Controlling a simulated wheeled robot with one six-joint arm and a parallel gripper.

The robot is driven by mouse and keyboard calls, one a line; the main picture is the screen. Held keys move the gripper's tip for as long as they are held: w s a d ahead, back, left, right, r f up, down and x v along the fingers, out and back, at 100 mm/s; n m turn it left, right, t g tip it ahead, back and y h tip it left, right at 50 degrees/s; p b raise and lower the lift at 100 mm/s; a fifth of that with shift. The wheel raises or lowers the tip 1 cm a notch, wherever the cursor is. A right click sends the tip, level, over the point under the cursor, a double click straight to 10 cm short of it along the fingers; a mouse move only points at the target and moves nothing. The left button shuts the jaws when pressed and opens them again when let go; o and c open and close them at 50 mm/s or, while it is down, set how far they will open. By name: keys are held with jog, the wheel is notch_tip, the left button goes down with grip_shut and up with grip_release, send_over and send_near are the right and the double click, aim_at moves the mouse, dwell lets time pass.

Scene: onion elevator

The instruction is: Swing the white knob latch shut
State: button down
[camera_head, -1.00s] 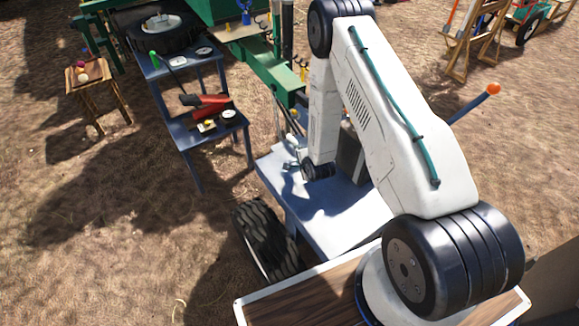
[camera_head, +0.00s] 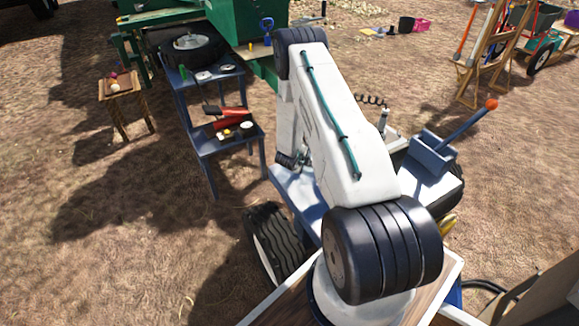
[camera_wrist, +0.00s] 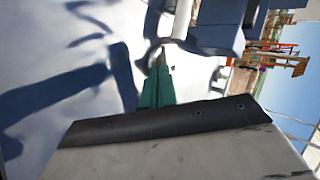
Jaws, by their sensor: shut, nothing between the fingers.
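My gripper (camera_wrist: 160,66) shows in the wrist view as teal fingers closed together, with their tips over a pale flat surface (camera_wrist: 100,30) crossed by dark shadows. Nothing shows between the fingers. A pale upright piece (camera_wrist: 182,18) stands just beyond the fingertips, beside a blue box-like part (camera_wrist: 218,25). I cannot tell whether this pale piece is the white knob latch. I cannot make out the latch surely in the head view, where my arm covers much of the pale blue deck.
A blue box with an orange-tipped lever (camera_head: 468,126) stands right of my arm. A blue two-level stand (camera_head: 228,142) holds tools at left, near a small wooden table (camera_head: 122,92). A black tyre (camera_head: 275,240) is beside the deck. Open dry ground lies at left.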

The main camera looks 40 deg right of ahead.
jog(key=shift+w+d, duration=0.55)
jog(key=shift+d, duration=0.05)
jog(key=shift+w+d, duration=0.4)
jog(key=shift+d, duration=0.15)
jog(key=shift+d, duration=0.15)
jog(key=shift+w+a, duration=0.15)
jog(key=shift+a, duration=0.4)
jog(key=a, duration=0.3)
jog(key=shift+w, duration=0.35)
jog(key=w+a+r, duration=0.1)
jog(key=a+r, duration=0.5)
jog(key=a, duration=0.1)
jog(key=shift+w+r, duration=0.4)
